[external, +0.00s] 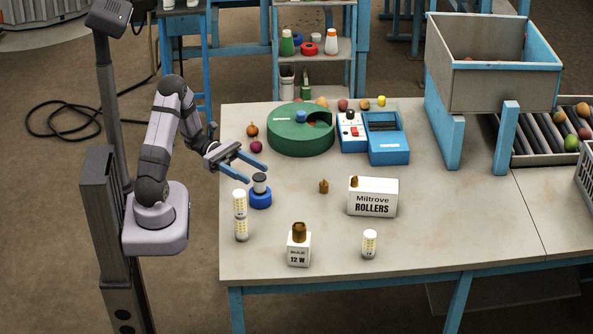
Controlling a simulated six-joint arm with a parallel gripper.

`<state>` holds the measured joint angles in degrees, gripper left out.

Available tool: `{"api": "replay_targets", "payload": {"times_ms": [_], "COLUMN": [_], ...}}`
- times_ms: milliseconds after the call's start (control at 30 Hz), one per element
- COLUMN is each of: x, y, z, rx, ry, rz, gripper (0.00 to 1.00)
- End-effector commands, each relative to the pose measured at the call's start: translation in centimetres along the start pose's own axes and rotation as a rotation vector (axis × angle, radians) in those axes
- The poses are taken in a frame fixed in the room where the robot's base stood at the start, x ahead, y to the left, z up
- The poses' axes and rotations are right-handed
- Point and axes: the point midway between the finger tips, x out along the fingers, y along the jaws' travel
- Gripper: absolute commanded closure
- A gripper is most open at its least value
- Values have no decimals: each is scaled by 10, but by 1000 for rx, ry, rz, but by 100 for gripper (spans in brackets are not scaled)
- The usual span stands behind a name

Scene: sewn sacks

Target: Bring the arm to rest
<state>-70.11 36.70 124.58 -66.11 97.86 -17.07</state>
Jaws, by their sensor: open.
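My gripper (256,171) is open, with its two blue fingers apart and nothing visible between them. It hangs over the left part of the table (300,215), pointing right. A blue round base with a dark and white top (260,190) stands just below and in front of the fingertips; I cannot tell the exact gap. My arm is bent, its elbow raised above its base at the table's left edge.
A green round drum (300,132) and a blue device (386,138) stand behind the gripper. A large hopper (490,85) is at right. The table's middle is mostly clear.

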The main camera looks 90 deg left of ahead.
Motion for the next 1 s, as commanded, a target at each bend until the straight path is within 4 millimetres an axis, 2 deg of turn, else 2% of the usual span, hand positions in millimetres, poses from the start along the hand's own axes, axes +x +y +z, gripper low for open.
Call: {"api": "replay_targets", "payload": {"times_ms": [200, 267, 300, 1000], "x": [-34, -42, -39, 80], "y": [0, 0, -1, -2], "z": [-2, -2, 1, 2], "rx": [2, 2, -1, -3], "ry": [2, 1, 0, 0], "rz": [3, 3, -2, -7], "gripper": [48, 48, 48, 48]}}
